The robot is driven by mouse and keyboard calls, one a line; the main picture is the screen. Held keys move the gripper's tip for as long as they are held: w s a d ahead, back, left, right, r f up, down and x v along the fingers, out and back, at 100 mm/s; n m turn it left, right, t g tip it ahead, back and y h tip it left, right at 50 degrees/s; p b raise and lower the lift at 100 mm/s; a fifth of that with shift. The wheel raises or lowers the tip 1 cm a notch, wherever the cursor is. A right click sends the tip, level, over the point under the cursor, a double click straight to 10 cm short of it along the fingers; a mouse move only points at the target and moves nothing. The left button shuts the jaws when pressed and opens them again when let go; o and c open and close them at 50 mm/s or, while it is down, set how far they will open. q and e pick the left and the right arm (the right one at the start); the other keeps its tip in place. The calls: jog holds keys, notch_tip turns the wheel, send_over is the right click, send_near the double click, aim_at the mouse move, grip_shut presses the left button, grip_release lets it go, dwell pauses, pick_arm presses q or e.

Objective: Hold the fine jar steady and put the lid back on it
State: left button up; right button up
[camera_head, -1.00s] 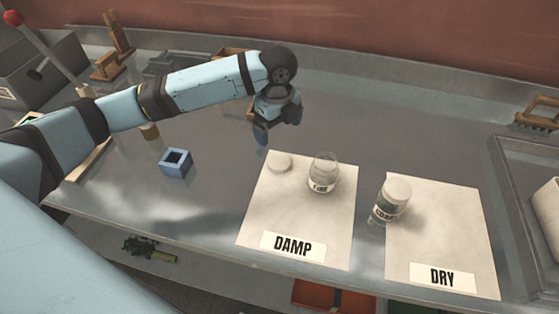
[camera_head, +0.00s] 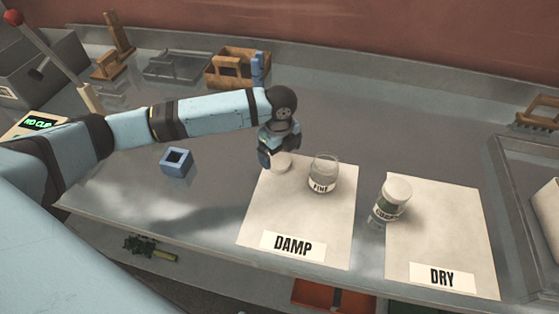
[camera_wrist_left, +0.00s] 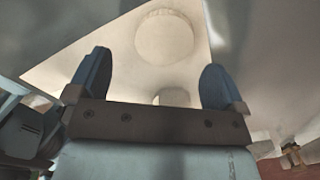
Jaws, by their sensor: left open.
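The open glass fine jar (camera_head: 322,178) stands upright on the DAMP sheet (camera_head: 300,220), its label facing the head camera. The pale round lid (camera_head: 281,162) lies flat on the same sheet, left of the jar and apart from it. My left gripper (camera_head: 279,154) is open and empty, close above and behind the lid, partly overlapping it in the head view. In the left wrist view its two blue fingers (camera_wrist_left: 156,82) are spread, and a pale disc that looks like the lid (camera_wrist_left: 165,38) shows beyond them. My right gripper is not in view.
A second, lidded jar (camera_head: 392,200) stands by the left edge of the DRY sheet (camera_head: 440,230). A blue hollow block (camera_head: 177,162) sits left on the bench. A wooden caddy (camera_head: 232,68) stands at the back. A tray (camera_head: 515,190) is at the right.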

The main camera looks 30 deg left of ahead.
aim_at(280, 162)
pick_arm(q)
jog(key=f, duration=0.3)
jog(key=shift+w+f, duration=0.2)
jog(key=shift+f, duration=0.15)
jog(key=c, duration=1)
jog(key=shift+c, duration=0.2)
notch_tip(280, 162, up, 20)
